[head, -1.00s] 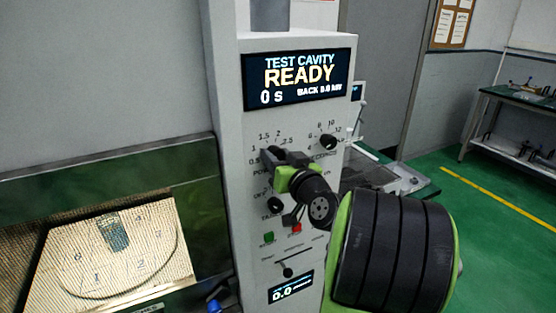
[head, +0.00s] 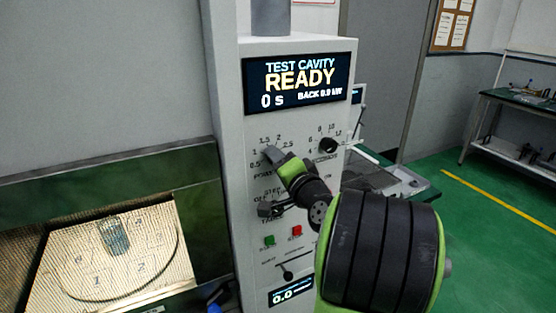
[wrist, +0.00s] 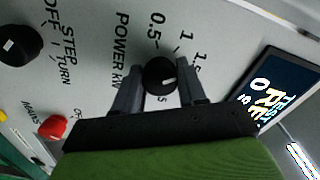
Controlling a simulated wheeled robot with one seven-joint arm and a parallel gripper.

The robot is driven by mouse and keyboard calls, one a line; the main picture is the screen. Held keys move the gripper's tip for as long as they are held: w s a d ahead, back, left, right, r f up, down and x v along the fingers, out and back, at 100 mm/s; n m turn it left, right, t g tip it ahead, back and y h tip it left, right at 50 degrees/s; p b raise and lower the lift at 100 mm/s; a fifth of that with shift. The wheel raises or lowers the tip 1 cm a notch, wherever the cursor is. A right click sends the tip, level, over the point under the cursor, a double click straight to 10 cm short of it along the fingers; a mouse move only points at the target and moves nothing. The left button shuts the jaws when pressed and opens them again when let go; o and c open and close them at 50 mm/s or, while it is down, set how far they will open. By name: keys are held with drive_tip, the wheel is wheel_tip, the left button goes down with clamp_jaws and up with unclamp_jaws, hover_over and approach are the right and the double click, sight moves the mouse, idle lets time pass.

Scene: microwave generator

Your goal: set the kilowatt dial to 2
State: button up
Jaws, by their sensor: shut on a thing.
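A short white mark on the knob points right and slightly down in that view. Labels 0.5, 1 and 1.5 show around it; the 2 is hidden there. In the head view my gripper (head: 270,154) covers most of the dial, and the 2 shows above it. I cannot tell the exact setting.
The display (head: 297,83) reads TEST CAVITY READY, 0 s. A seconds dial (head: 327,145) is right of my gripper. Below are a step-turn knob (head: 268,209), a green button (head: 269,241) and a red button (head: 297,231). The cavity (head: 120,255) at left holds a glass.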

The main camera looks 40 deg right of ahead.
drive_tip(key=m+p, duration=0.4)
drive_tip(key=m, duration=0.8)
drive_tip(key=shift+m, duration=0.3)
idle(0.4)
drive_tip(key=o, duration=1.1)
drive_tip(key=shift+c, duration=0.2)
drive_tip(key=shift+r, duration=0.1)
drive_tip(key=b+v, duration=0.6)
drive_tip(key=v, duration=0.9)
drive_tip(key=shift+s, duration=0.4)
